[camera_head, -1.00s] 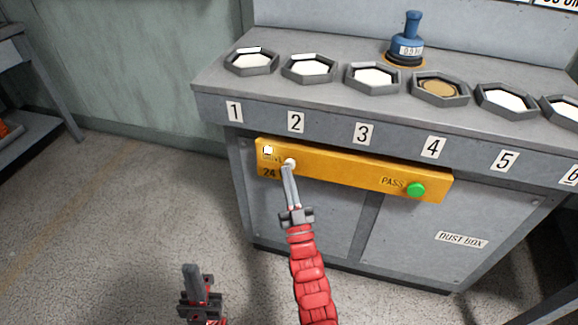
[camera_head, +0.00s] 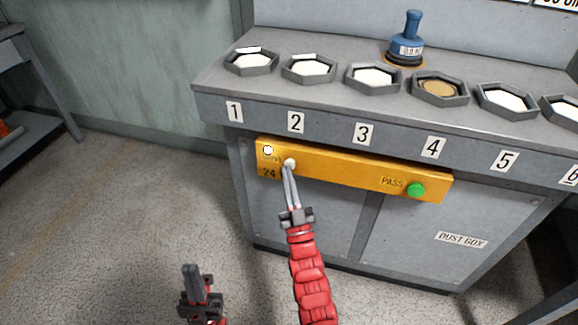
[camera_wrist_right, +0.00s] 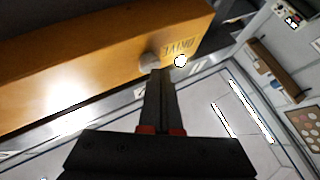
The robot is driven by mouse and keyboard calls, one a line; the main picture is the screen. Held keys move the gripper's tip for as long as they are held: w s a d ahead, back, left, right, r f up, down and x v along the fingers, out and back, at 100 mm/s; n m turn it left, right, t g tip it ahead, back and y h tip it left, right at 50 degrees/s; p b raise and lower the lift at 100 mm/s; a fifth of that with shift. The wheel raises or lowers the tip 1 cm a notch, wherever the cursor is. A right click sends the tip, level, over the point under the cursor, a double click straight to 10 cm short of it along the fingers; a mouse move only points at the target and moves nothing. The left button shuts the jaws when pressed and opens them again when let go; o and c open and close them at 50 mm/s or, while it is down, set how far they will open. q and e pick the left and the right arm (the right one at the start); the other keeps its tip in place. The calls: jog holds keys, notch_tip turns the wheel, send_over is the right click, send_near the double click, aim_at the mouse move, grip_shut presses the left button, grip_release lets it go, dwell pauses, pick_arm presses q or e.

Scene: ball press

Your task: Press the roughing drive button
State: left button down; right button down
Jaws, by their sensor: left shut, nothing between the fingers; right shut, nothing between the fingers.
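The yellow panel (camera_head: 345,172) on the front of the grey cabinet carries a white round button (camera_head: 290,163) near its left end. The word DRIVE is printed on the panel in the right wrist view, where the button (camera_wrist_right: 150,60) shows pale grey. My right gripper (camera_head: 288,171) is shut, with its tips at the button and seemingly touching it; they partly cover it in the right wrist view (camera_wrist_right: 161,74). A small white round spot (camera_head: 268,150) sits above the lettering. My left gripper (camera_head: 191,270) is shut and empty, low over the floor.
A green button (camera_head: 415,190) marked PASS is at the panel's right end. Several hexagonal trays (camera_head: 310,69) and a blue-handled tool (camera_head: 407,35) stand on the bench top (camera_head: 345,50). The floor to the left is clear.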

dwell(0.4)
jog(key=shift+w+d+r, duration=0.1)
jog(key=shift+w+d, duration=0.1)
jog(key=shift+w, duration=0.25)
jog(key=shift+s+a, duration=0.1)
jog(key=shift+s, duration=0.25)
dwell(0.3)
jog(key=s+a+p, duration=0.2)
jog(key=s, duration=0.3)
jog(key=shift+s, duration=0.4)
